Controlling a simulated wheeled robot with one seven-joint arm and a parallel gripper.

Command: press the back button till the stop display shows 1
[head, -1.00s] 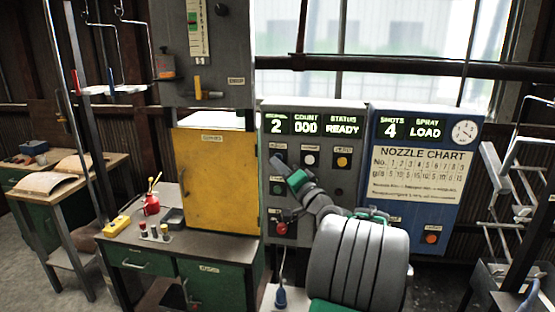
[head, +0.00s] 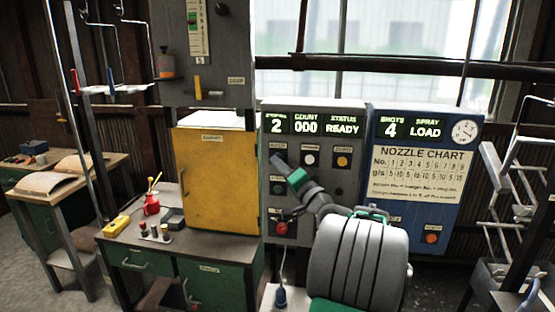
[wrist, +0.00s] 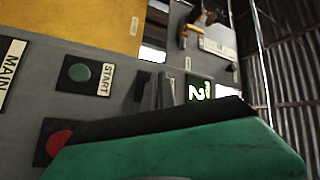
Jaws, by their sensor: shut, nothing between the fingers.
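The grey control panel (head: 348,205) stands in the middle of the head view. Its stop display (head: 277,125) reads 2; the digit also shows, turned, in the wrist view (wrist: 199,90). My gripper (head: 277,161) is shut and empty, its tip in front of the panel's upper left button, below the stop display. In the wrist view my fingers (wrist: 156,90) are together close to the panel, between the green START button (wrist: 79,72) and the display.
The panel also has a white button (head: 310,159), a yellow button (head: 342,161) and a red knob (head: 281,228). Count reads 000 and status READY. A blue panel (head: 415,225) with a nozzle chart stands right. A yellow cabinet (head: 215,185) stands left on a bench.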

